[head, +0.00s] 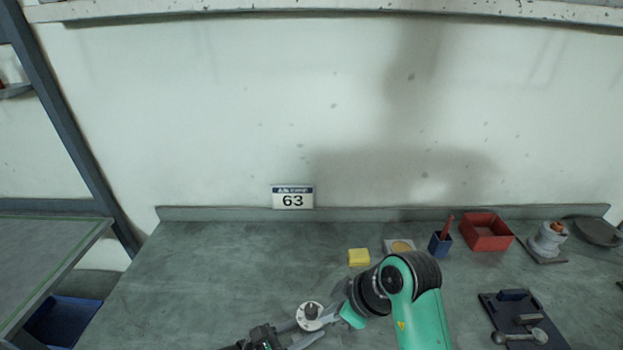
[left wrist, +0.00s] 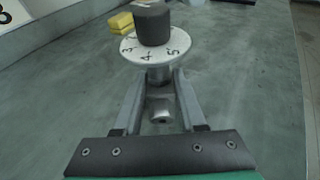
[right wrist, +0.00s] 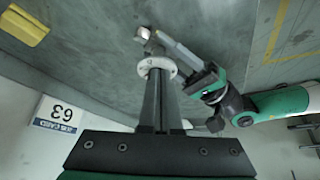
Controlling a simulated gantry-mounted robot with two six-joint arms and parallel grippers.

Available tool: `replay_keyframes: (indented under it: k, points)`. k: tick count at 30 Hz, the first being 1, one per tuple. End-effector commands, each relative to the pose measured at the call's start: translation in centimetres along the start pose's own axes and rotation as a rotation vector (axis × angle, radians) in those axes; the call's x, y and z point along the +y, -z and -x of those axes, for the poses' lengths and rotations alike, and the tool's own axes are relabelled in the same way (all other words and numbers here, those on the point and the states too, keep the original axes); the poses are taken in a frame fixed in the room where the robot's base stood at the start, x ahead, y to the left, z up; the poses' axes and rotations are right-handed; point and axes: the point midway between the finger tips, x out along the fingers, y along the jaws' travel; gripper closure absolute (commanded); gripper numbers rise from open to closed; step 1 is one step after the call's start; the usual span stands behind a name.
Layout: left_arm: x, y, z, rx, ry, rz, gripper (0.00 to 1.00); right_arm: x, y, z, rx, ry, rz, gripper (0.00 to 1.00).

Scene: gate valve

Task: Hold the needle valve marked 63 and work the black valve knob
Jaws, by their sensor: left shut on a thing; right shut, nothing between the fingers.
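The needle valve has a round white numbered dial (head: 310,316) and a dark knob on top, near the bottom middle of the head view. In the left wrist view the black knob (left wrist: 153,24) stands upright above the dial (left wrist: 157,47). My left gripper (left wrist: 159,84) is shut on the valve's metal body below the dial. My right gripper (head: 338,308) is shut and empty, just right of the dial. In the right wrist view its fingers (right wrist: 160,84) reach the dial (right wrist: 157,66) and hide the knob; I cannot tell whether they touch.
The sign 63 (head: 293,197) is at the back wall. A yellow sponge (head: 358,257), a blue holder (head: 440,243) and a red bin (head: 486,231) stand behind my right arm. A dark fixture (head: 522,320) lies at the right. The bench left of the valve is clear.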

Motion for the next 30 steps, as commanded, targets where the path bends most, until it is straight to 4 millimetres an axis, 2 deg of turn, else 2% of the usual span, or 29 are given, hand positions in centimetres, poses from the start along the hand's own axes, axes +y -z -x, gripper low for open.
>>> replay_keyframes:
  k: [4,30]
  points:
    - [0.04,-0.17,0.01,-0.003,-0.001,-0.001,0.91,-0.03,-0.34,-0.56,-0.001,0.001,0.000,1.00]
    - [0.04,-0.17,0.01,-0.003,-0.001,-0.001,0.91,0.07,0.26,-0.82,0.000,0.000,0.000,1.00]
